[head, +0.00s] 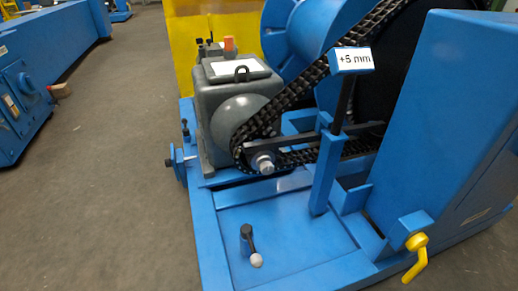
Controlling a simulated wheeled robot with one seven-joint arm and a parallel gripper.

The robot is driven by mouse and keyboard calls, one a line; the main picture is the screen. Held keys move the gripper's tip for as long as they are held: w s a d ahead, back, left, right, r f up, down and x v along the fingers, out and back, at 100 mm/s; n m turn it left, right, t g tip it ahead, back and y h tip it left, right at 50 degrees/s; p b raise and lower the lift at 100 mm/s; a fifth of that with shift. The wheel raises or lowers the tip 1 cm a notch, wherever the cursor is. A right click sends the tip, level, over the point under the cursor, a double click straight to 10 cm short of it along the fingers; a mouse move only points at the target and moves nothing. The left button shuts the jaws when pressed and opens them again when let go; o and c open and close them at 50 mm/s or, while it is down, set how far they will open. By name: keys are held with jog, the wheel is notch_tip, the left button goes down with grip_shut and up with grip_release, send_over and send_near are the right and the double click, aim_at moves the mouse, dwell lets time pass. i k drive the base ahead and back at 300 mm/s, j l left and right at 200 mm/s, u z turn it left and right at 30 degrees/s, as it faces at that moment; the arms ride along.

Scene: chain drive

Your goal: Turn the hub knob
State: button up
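A chain (304,86) runs from a small sprocket at the front of a grey gearbox (212,118) up around a large dark wheel. At the small sprocket's centre sits a short silver round hub (263,163), the part that best fits the hub knob. Its face looks toward the camera, and a dark bar passes close above it. I cannot tell its turn angle. My gripper is not in view, and nothing of mine is seen touching the hub.
A blue post with a "+5 mm" sign (351,60) stands right of the hub. A yellow crank (417,258) sticks out lower right. A blue handwheel (177,160) is at left. Grey floor (100,190) at left is clear.

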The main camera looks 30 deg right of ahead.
aim_at(267, 167)
jog(key=i+l, duration=0.1)
jog(key=l, duration=0.3)
jog(key=i+l+z, duration=0.1)
jog(key=l, duration=0.3)
jog(key=i+l, duration=0.1)
jog(key=l, duration=0.35)
